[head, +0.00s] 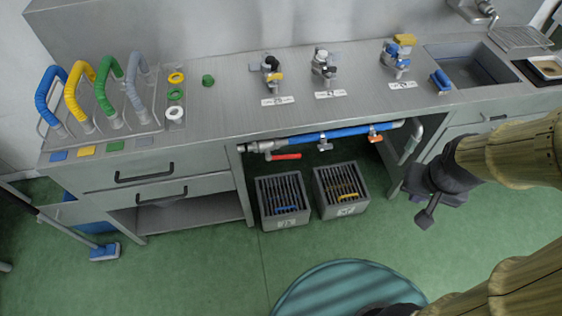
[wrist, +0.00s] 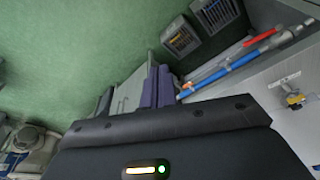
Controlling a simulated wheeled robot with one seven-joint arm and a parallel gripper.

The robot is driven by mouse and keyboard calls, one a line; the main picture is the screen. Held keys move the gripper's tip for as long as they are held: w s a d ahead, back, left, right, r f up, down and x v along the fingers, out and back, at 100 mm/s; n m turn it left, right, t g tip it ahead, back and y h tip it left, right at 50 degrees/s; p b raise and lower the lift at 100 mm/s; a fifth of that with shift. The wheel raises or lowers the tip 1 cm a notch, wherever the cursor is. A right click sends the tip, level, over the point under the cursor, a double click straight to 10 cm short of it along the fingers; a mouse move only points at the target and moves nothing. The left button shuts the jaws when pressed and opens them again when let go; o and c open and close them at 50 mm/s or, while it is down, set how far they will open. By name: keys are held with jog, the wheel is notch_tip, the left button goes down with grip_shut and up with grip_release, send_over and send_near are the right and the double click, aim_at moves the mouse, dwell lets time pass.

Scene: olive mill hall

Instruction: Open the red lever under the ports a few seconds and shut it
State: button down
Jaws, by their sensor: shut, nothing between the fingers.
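The red lever (head: 286,156) sits on the left part of the pipe under the counter, beside a metal valve body (head: 262,147). It points to the right, roughly along the blue pipe (head: 340,133) and just below it. Three ports with taps (head: 271,70) stand on the counter above. In the wrist view the red lever (wrist: 259,38) shows at the upper right, next to the blue pipe (wrist: 243,60). My gripper (head: 428,216) is shut and empty, right of the crates and apart from the lever. Its fingers (wrist: 158,87) show in the wrist view.
Two grey slatted crates (head: 262,212) stand on the floor below the pipe. A sink (head: 472,66) is at the right of the counter. Coloured hoses (head: 82,90) stand at the left. A round teal surface (head: 330,285) lies in front on open green floor.

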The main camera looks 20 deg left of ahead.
jog(key=shift+a, duration=0.3)
jog(key=w+a+f+n+t+y+b, duration=0.3)
jog(key=w+a+f+t+b, duration=0.25)
jog(key=w+a+f, duration=0.75)
jog(key=s+a+f+n+t+y+b, duration=0.1)
jog(key=a+f+t+y+b, duration=0.1)
jog(key=a+f, duration=0.3)
jog(key=s+a+f+n+t+y+b, duration=0.1)
jog(key=s+a+f+t+y+b, duration=0.1)
jog(key=a+f+b, duration=0.3)
jog(key=a+f+y, duration=0.1)
jog(key=a, duration=0.2)
jog(key=shift+s+y, duration=0.3)
jog(key=shift+w+f+b, duration=0.1)
jog(key=shift+f+b, duration=0.05)
jog(key=shift+b, duration=0.3)
